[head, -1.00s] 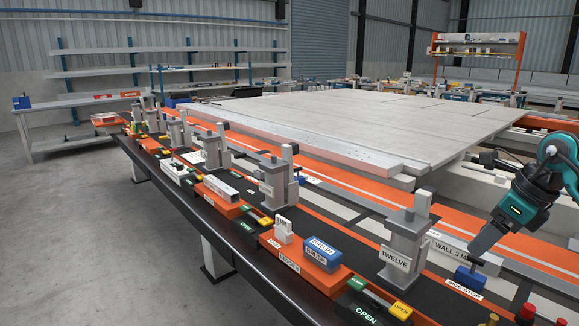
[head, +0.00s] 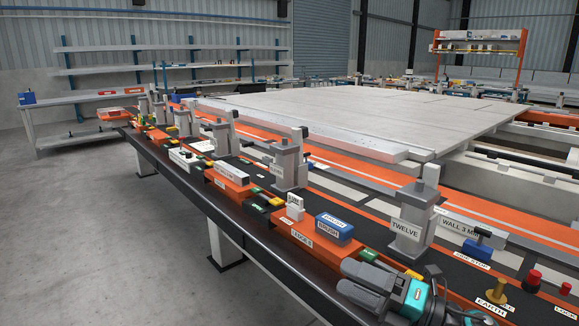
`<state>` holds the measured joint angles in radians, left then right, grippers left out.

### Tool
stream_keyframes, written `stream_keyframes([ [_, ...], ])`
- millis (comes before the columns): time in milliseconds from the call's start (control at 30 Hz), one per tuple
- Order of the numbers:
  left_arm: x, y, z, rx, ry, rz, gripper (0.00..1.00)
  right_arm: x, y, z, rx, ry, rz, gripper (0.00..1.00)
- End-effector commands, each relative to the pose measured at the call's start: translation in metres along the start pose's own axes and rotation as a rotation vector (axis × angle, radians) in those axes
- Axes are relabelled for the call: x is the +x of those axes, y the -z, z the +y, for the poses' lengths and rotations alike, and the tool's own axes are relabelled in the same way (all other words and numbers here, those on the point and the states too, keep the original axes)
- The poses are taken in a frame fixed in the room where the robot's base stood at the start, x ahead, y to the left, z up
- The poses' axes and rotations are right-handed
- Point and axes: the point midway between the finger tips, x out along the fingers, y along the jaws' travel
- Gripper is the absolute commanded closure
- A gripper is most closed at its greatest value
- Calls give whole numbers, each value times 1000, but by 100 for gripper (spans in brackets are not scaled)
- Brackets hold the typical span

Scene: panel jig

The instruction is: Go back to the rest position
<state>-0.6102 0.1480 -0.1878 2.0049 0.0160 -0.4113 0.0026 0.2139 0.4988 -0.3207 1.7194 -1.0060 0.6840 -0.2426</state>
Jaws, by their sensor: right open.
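My right gripper (head: 352,279) is in the head view at the bottom, right of the middle. It is open, with nothing seen between its fingers. It points left, over the front edge of the bench (head: 190,190), in front of the orange ledge (head: 292,232) with the blue brush block (head: 334,228). It hides part of the bench edge and the label area beside the green tab. My left gripper is not in view.
A grey post labelled TWELVE (head: 410,225) stands behind the gripper. A blue stop (head: 477,250), a brass EARTH knob (head: 496,291) and red buttons (head: 532,280) are to the right. A large pale panel (head: 370,115) lies behind. The floor (head: 90,240) at left is clear.

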Motion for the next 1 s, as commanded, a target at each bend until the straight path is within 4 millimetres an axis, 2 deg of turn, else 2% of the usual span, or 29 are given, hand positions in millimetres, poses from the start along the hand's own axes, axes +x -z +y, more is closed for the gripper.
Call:
stream_keyframes([
  [33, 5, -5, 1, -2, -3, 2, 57, -6, 11, -14, 156, -38, -108, 32],
  [167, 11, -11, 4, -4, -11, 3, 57, -32, 24, -48, 577, -92, -408, 32],
  [267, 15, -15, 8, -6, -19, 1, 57, -62, 45, -89, 911, -86, -636, 32],
  [400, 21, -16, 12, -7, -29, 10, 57, -105, 95, -146, 1342, -28, -913, 32],
  [500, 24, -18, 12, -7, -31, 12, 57, -130, 139, -175, 1594, 31, -1067, 32],
  [600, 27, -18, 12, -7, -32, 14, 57, -150, 185, -194, 1817, 97, -1194, 32],
  [667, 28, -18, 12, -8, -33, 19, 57, -161, 214, -202, 1945, 142, -1262, 32],
  [700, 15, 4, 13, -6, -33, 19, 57, -158, 200, -181, 1921, 131, -1256, 32],
  [833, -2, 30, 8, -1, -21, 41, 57, -162, 190, -160, 1898, 130, -1270, 32],
  [900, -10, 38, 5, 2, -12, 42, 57, -164, 186, -149, 1890, 130, -1280, 32],
  [1000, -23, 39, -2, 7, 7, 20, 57, -168, 180, -134, 1877, 128, -1291, 32],
])
